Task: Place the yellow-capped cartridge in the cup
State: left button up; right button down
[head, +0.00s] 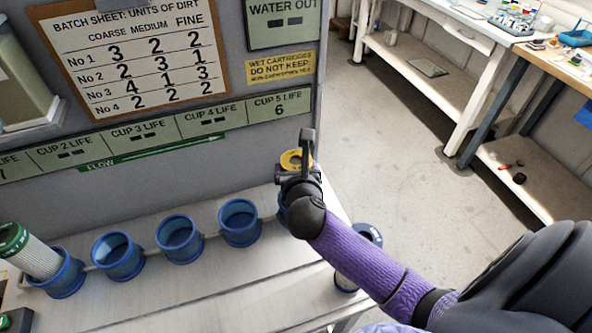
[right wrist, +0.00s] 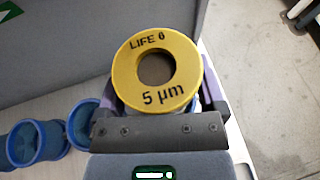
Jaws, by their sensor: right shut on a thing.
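The yellow-capped cartridge (right wrist: 158,95) is in my right gripper, its ring cap marked "5 µm" facing the wrist camera. In the head view its yellow cap (head: 293,160) shows at the right end of the cup row. My right gripper (head: 298,172) is shut on it. The blue cup (head: 282,208) at that end is mostly hidden behind my wrist, so I cannot tell whether the cartridge's lower end is inside it. Three other blue cups (head: 240,222), (head: 180,240), (head: 117,257) stand empty to the left. My left gripper is not clearly seen.
A green-capped cartridge (head: 30,255) leans in the leftmost cup (head: 66,278). A blue-topped cylinder (head: 369,234) is partly hidden behind my right arm. The grey panel (head: 240,130) with signs rises behind the cups. The bench front (head: 200,290) is clear.

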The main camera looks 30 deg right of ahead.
pick_arm(q)
jog(key=shift+d, duration=0.15)
pick_arm(e)
jog(key=shift+f, duration=0.1)
pick_arm(q)
jog(key=shift+d, duration=0.2)
pick_arm(e)
grip_release()
pick_arm(q)
jog(key=r+p, duration=0.3)
jog(key=shift+a+r, duration=0.1)
jog(key=shift+a, duration=0.3)
pick_arm(e)
jog(key=v, duration=1.2)
jog(key=shift+r, duration=0.2)
pick_arm(q)
jog(key=shift+d, duration=0.15)
